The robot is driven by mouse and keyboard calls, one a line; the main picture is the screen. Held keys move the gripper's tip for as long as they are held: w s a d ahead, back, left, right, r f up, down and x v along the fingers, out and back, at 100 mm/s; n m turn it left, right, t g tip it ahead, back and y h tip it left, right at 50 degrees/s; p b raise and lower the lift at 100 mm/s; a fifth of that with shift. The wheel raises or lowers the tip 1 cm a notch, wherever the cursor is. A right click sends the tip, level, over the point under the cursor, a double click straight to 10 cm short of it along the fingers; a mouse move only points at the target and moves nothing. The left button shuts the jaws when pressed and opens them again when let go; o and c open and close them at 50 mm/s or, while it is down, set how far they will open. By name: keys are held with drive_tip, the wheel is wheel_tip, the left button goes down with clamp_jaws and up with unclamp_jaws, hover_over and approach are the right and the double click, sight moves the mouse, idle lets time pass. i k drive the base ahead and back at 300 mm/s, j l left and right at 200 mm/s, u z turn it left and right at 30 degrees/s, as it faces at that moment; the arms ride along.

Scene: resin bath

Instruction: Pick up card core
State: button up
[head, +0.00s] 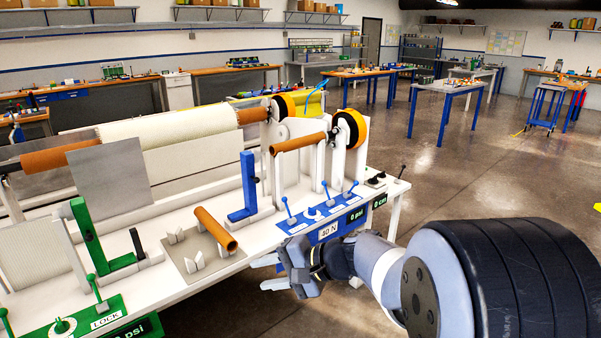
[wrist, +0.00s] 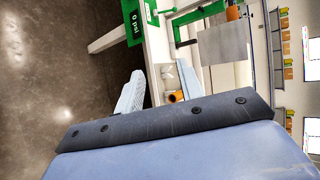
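A brown card core (head: 215,230), a short hollow tube, lies tilted on a grey plate (head: 190,262) with white cradle blocks on the white bench. Its orange end (wrist: 176,97) also shows in the wrist view, partly hidden by my wrist. My gripper (head: 268,272) is at the bench's front edge, to the right of the core and apart from it. Its two pale ribbed fingers are spread and hold nothing. In the wrist view the fingers of my gripper (wrist: 162,78) point toward the bench.
A control panel (head: 325,218) with blue levers is just above my gripper. A blue bracket (head: 249,185) and a green bracket (head: 90,238) stand near the core. Floor (head: 440,190) at right is clear.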

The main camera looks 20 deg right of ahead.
sight(288, 145)
drive_tip(key=i+l, duration=0.25)
drive_tip(key=i, duration=0.25)
drive_tip(key=i+l+z, duration=0.1)
drive_tip(key=i+l, duration=0.15)
drive_tip(key=i, duration=0.25)
drive_tip(key=i+l, duration=0.2)
drive_tip(key=i, duration=0.3)
drive_tip(key=i+l+z, duration=0.15)
drive_tip(key=i, duration=0.35)
drive_tip(key=i+l, duration=0.25)
drive_tip(key=i, duration=0.25)
